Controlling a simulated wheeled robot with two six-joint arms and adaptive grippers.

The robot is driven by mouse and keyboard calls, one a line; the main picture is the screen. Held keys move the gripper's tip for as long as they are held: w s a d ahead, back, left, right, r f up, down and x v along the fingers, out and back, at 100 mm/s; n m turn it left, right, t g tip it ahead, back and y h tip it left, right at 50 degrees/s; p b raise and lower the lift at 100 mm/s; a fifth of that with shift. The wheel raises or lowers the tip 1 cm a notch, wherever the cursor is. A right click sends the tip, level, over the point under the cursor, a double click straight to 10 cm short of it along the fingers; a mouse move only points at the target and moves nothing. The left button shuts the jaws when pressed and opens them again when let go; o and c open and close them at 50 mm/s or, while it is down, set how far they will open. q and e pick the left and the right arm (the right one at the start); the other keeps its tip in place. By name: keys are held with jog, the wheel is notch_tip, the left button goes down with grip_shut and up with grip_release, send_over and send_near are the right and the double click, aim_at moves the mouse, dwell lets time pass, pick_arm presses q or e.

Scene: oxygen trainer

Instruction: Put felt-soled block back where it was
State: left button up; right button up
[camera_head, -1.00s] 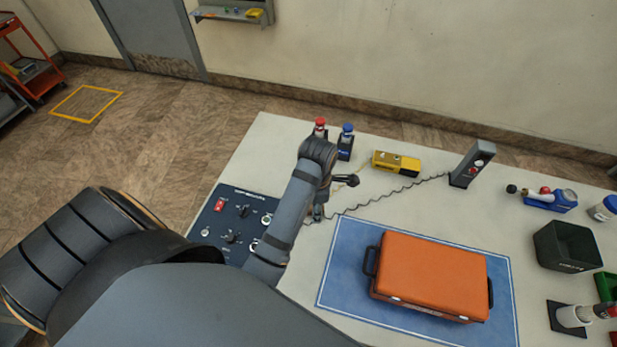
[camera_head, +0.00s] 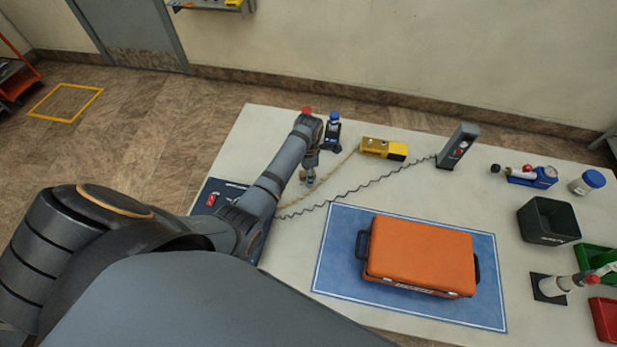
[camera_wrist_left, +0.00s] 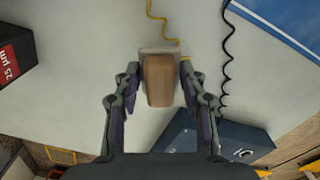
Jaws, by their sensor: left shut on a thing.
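The felt-soled block (camera_wrist_left: 159,80) is brown with a pale edge at its far end. It sits between the two fingers of my left gripper (camera_wrist_left: 159,85), which is shut on it. In the head view my left gripper (camera_head: 309,178) is low over the white table, between the dark control panel and the blue-capped bottle. The block is too small there to make out clearly. In the wrist view bare table shows around the block, and I cannot tell whether it touches the table. My right gripper is not in view.
A yellow cord (camera_wrist_left: 160,20) and a black coiled cord (camera_wrist_left: 226,60) run close by. The control panel (camera_head: 212,193) is partly behind my arm. A blue-capped bottle (camera_head: 332,132), yellow unit (camera_head: 383,148), and orange case (camera_head: 420,252) on a blue mat (camera_head: 335,235) stand around.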

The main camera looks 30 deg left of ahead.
pick_arm(q)
jog(key=shift+w+a+f, duration=0.1)
jog(key=shift+w+f, duration=0.2)
jog(key=shift+f, duration=1.6)
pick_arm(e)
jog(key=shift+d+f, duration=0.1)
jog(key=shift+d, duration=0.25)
pick_arm(q)
jog(key=o, duration=1.1)
jog(key=shift+f, duration=0.15)
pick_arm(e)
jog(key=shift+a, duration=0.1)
pick_arm(q)
jog(key=shift+r, duration=0.25)
notch_tip(320, 180, up, 12)
jog(key=shift+f+b, duration=0.1)
jog(key=shift+b, duration=0.2)
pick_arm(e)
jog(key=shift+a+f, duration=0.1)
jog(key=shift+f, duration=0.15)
